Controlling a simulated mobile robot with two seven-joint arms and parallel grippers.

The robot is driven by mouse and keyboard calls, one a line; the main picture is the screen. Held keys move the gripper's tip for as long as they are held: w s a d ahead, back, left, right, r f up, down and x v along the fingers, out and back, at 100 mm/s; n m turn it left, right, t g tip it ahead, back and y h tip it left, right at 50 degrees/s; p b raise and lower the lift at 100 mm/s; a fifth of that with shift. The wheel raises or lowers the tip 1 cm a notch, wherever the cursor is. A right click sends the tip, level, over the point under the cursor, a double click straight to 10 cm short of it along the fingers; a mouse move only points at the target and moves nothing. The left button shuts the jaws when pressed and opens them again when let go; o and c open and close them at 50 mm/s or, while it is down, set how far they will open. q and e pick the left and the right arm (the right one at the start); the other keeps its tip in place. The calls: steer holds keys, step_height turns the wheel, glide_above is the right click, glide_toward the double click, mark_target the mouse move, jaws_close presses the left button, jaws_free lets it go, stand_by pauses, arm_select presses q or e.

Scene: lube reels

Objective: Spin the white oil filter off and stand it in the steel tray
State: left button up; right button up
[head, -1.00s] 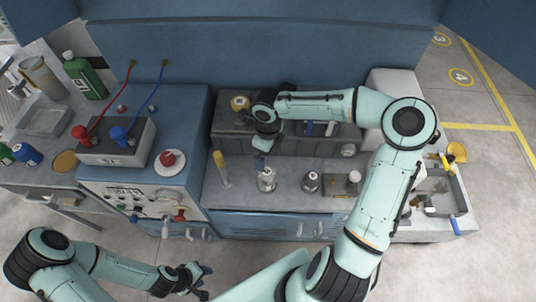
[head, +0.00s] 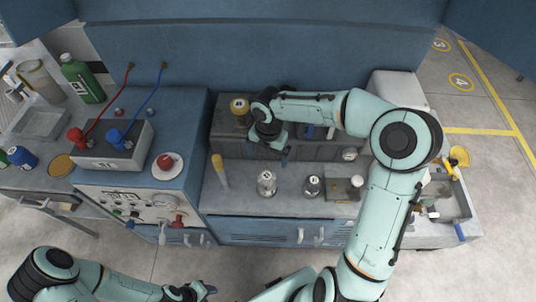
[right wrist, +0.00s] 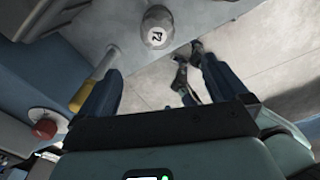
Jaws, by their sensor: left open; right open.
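A pale silver-white canister with a dark-marked label (head: 266,184), which looks like the oil filter, stands upright on the middle bench. It also shows ahead of the fingers in the right wrist view (right wrist: 157,28). My right gripper (head: 268,153) is open and empty, behind and above this canister, with its fingers apart. They also show spread in the right wrist view (right wrist: 155,65). My left gripper (head: 198,290) is open and empty, low in front of the bench. A shallow grey metal tray (head: 62,124), apparently the steel tray, lies on the left bench.
A similar darker canister (head: 312,187) stands to the right, beside a small tray (head: 331,192) with a white-topped item. A yellow-topped post (head: 220,170) stands left of the filter. A red knob (head: 165,161) tops the left cabinet. A grey sink-like basin (head: 461,203) is at right.

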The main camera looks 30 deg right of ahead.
steer(key=m, duration=0.1)
steer(key=m+b, duration=0.2)
steer(key=b, duration=0.4)
glide_above(267, 182)
steer(key=w+d, duration=0.1)
steer(key=f, duration=0.6)
steer(key=shift+w+f, duration=0.2)
steer(key=shift+f, duration=0.05)
steer(key=shift+w+f+m, duration=0.2)
steer(key=shift+f+m, duration=0.05)
steer(key=shift+m, duration=0.05)
arm_select(q)
steer(key=s+f+b, duration=0.1)
steer(key=s+f, duration=0.4)
steer(key=f, duration=0.4)
steer(key=shift+s+f+g+b, duration=0.3)
steer(key=shift+g+b, duration=0.05)
steer(key=shift+g, duration=0.05)
arm_select(e)
step_height(267, 182, down, 12)
steer(key=shift+w+f, duration=0.15)
steer(key=shift+f, duration=0.1)
arm_select(q)
steer(key=shift+d, duration=0.1)
